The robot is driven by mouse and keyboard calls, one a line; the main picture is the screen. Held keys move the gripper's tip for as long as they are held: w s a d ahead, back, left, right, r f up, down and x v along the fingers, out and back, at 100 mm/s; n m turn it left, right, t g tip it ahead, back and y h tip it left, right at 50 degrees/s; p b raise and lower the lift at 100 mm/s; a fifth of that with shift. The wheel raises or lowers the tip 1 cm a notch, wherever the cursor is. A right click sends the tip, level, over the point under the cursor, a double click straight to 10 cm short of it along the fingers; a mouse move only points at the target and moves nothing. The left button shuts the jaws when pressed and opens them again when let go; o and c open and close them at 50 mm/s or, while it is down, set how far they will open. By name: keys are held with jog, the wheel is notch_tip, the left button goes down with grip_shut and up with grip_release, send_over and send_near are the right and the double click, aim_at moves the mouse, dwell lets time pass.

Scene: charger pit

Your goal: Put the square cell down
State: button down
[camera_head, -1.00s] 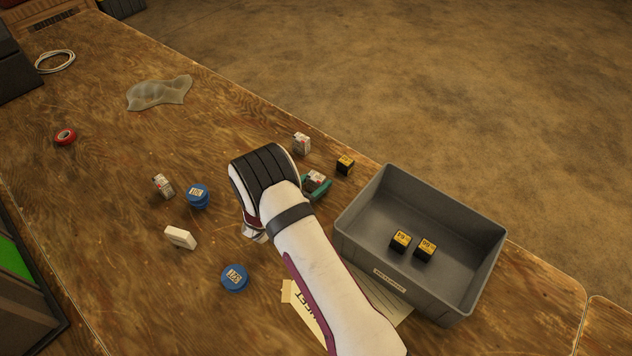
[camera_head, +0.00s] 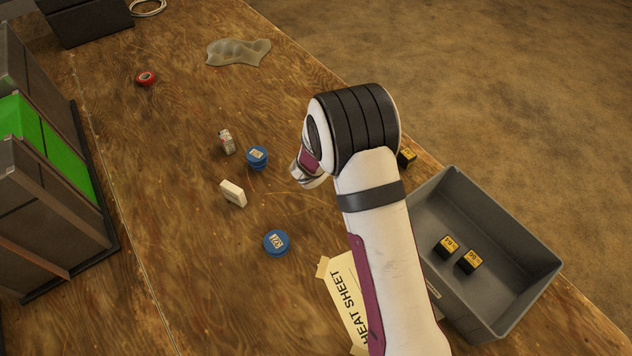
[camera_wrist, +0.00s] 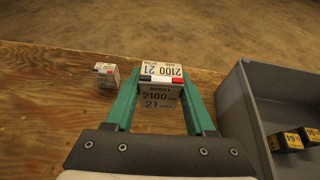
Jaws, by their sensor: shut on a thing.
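My gripper (camera_wrist: 159,100) has green fingers and is shut on a white square cell (camera_wrist: 160,97) printed 2100 and 21, with a red and black strip. I cannot tell whether the held cell touches the bench. In the head view my arm hides both gripper and held cell. Another white cell (camera_wrist: 106,74) stands on the bench left of my gripper in the wrist view. A further white printed cell (camera_head: 227,141) is on the bench beside a blue round cell (camera_head: 257,157). A second blue round cell (camera_head: 276,242) lies nearer.
A grey bin (camera_head: 507,232) holds two black-and-yellow cells; it also shows right of my gripper in the wrist view (camera_wrist: 238,102). A black-and-yellow cell (camera_head: 407,158) is near the bench edge.

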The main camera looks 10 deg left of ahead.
jog(key=s+a+n+t+y, duration=0.1)
jog(key=s+a+n+y, duration=0.1)
jog(key=s+a, duration=0.35)
jog(key=s+a+n+t+y, duration=0.1)
jog(key=s+a+n+y, duration=0.15)
jog(key=a, duration=0.55)
jog(key=n+t+y, duration=0.1)
jog(key=n+y, duration=0.2)
jog(key=y, duration=0.1)
send_over(218, 253)
jog(key=f, duration=0.5)
jog(key=shift+w+d+f, duration=0.1)
jog(key=shift+d+f, duration=0.1)
jog(key=shift+d, duration=0.1)
jog(key=shift+a+f, duration=0.15)
jog(key=shift+f, duration=0.95)
jog(key=shift+a+f, duration=0.15)
jog(key=shift+f, duration=0.95)
jog(key=shift+c, duration=1.2)
grip_release()
jog(key=shift+f, duration=0.15)
